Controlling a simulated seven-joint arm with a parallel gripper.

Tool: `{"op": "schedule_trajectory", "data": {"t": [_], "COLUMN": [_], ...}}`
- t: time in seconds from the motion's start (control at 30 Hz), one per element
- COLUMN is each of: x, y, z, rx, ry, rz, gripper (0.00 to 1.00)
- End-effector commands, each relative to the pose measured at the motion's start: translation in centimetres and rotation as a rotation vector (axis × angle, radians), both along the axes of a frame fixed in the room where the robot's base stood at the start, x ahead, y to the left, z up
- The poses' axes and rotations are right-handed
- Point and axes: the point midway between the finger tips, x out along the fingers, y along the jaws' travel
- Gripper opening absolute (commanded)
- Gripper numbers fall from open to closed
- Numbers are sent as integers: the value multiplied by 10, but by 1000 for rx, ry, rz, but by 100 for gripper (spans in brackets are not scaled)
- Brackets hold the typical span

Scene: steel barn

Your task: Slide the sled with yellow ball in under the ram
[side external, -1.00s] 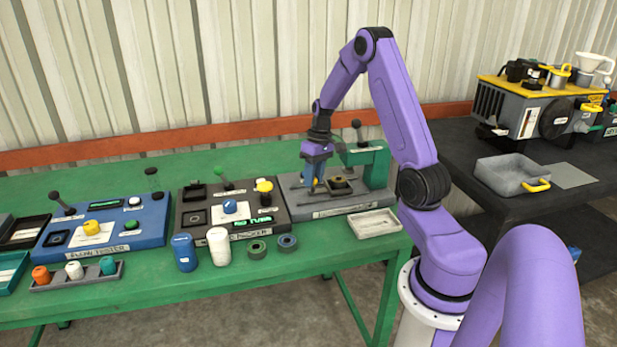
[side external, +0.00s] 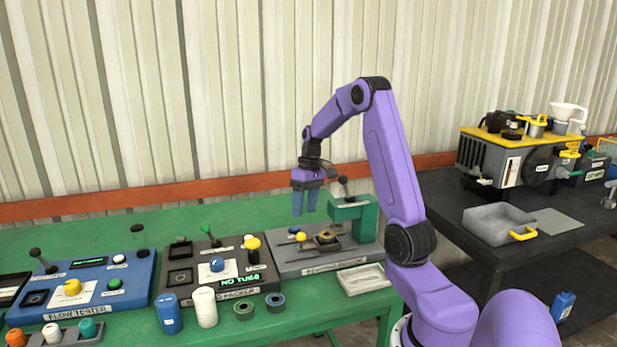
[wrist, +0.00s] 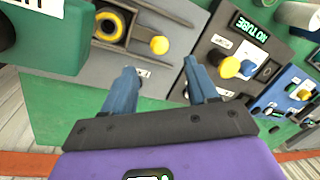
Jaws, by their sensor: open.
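The ball also shows in the wrist view (wrist: 159,45), beside the sled (wrist: 104,12). The green press frame (side external: 366,222) stands at the right end of the base; the ram under its arm cannot be made out. The holder sits left of the green column. My gripper (side external: 304,211) is open and empty, fingers pointing down, above the ball and apart from it. Its fingers show in the wrist view (wrist: 160,67).
A black-knobbed lever (side external: 343,182) rises by the press. A grey panel (side external: 190,262) reading NO TUBE stands to the left, with a blue panel (side external: 125,270) beyond it. A pale tray (side external: 364,279) and two rings lie in front. The green table behind the press is clear.

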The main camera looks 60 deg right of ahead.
Motion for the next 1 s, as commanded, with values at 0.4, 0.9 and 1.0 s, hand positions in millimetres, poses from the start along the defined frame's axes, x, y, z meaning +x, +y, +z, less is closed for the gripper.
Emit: {"op": "schedule_trajectory", "data": {"t": [0.4,0.9,1.0], "x": [-2,-4,-3], "y": [-15,-17,-17], "z": [76,90,89], "rx": [-3,0,-2], "ry": [-2,1,0], "rz": [-1,0,24], "gripper": [58,58,58]}}
